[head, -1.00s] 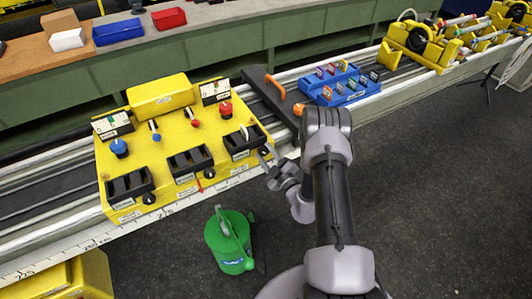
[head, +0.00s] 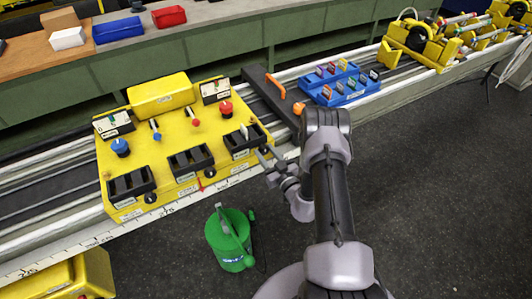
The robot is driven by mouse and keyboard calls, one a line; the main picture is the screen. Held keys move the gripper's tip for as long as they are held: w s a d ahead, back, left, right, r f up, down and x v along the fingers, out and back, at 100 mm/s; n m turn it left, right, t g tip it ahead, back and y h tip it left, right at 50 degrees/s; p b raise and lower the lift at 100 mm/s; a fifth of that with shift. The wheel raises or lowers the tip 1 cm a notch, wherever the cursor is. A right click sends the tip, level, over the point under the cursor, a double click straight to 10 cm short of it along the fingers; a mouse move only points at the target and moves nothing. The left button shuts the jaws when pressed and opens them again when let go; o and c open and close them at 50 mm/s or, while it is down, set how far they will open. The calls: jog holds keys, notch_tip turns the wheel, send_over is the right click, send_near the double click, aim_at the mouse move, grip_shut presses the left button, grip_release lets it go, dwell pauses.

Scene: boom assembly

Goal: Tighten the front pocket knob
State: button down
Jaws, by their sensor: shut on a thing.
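A yellow fixture box (head: 165,150) sits on the rail. Three black pockets are along its front, each with a small black knob on the front face. The right pocket (head: 243,142) holds an upright pale tag (head: 244,132). Its knob (head: 264,149) is at the box's front right corner. My gripper (head: 267,155) is at this knob and shut on it; the fingers partly hide it. The middle pocket (head: 191,160) and the left pocket (head: 131,185) look empty; their knobs (head: 209,171) and (head: 151,197) are clear of my gripper.
A black plate with an orange handle (head: 275,86) and a blue tray (head: 341,84) of coloured tags lie right of the box. A green canister (head: 229,240) stands on the floor below. A red pointer (head: 200,186) is on the front edge. Open floor is at right.

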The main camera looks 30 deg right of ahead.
dwell(0.4)
jog(key=c, duration=0.9)
grip_release()
jog(key=s+p, duration=0.1)
jog(key=s, duration=1.6)
jog(key=shift+s+d, duration=0.25)
jog(key=shift+d, duration=0.05)
